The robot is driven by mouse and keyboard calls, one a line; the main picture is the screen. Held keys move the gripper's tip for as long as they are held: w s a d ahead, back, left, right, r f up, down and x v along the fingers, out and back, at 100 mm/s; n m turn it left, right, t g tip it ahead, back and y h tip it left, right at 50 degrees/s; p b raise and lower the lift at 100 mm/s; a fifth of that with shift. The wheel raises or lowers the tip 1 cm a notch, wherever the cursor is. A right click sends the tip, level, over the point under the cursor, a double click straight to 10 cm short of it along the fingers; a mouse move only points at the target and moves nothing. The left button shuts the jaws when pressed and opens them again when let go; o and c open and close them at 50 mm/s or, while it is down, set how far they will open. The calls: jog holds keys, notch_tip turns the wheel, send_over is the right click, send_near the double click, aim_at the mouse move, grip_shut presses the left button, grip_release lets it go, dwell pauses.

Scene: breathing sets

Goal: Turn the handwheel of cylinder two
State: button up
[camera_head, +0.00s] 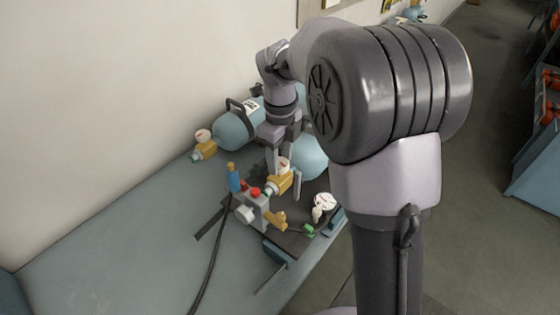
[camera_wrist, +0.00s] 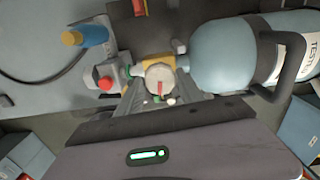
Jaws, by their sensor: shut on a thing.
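The white handwheel (camera_head: 284,164) sits on the brass valve (camera_head: 279,184) of the nearer light-blue cylinder (camera_head: 310,157). In the wrist view the handwheel (camera_wrist: 158,77) shows its white face with a red mark, beside the cylinder's neck (camera_wrist: 183,63). My gripper (camera_head: 285,180) reaches down from above, with one finger on each side of the handwheel, and is shut on it. Its fingers also show in the wrist view (camera_wrist: 158,92), at the wheel's sides. A farther blue cylinder (camera_head: 233,131) has its own brass valve and white handwheel (camera_head: 203,135). I cannot read a cylinder number.
A grey regulator block with a red knob (camera_head: 254,191) and a blue bottle-like part with a yellow top (camera_head: 234,179) stand left of the valve. A white gauge (camera_head: 324,201) is at the right. A black hose (camera_head: 212,258) runs over the bench (camera_head: 120,260), clear at left.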

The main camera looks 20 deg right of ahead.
jog(key=m+b, duration=0.1)
jog(key=m, duration=0.2)
jog(key=shift+m+b, duration=0.3)
jog(key=shift+m, duration=0.1)
jog(key=m+b, duration=0.2)
jog(key=m, duration=0.2)
jog(key=shift+f+b, duration=0.1)
jog(key=shift+b, duration=0.2)
jog(key=m+b, duration=0.3)
jog(key=b, duration=0.2)
jog(key=shift+f, duration=0.2)
jog(key=m+b, duration=0.1)
jog(key=b, duration=0.2)
jog(key=shift+r, duration=0.1)
jog(key=shift+m, duration=0.3)
jog(key=shift+r+b, duration=0.25)
jog(key=shift+b, duration=0.25)
jog(key=o, duration=1.4)
